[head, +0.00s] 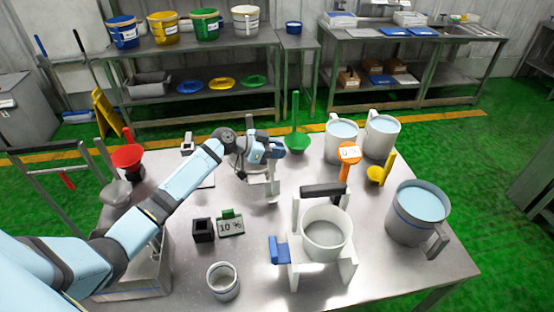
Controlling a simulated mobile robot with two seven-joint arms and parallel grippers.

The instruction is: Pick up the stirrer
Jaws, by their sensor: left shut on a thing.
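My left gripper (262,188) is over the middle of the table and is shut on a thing. A pale grey, flat piece shows at its jaws and seems to be the stirrer; its outline blends with the fingers and the steel, so its full shape is hard to tell. I cannot tell whether it touches the table. My right gripper is not in view.
The steel table (380,268) holds a white framed drum (326,240), a large grey mug (415,215), two pale mugs behind, and red (127,155), green (298,142) and yellow (377,174) scoops. A small pot (223,281) stands at the front.

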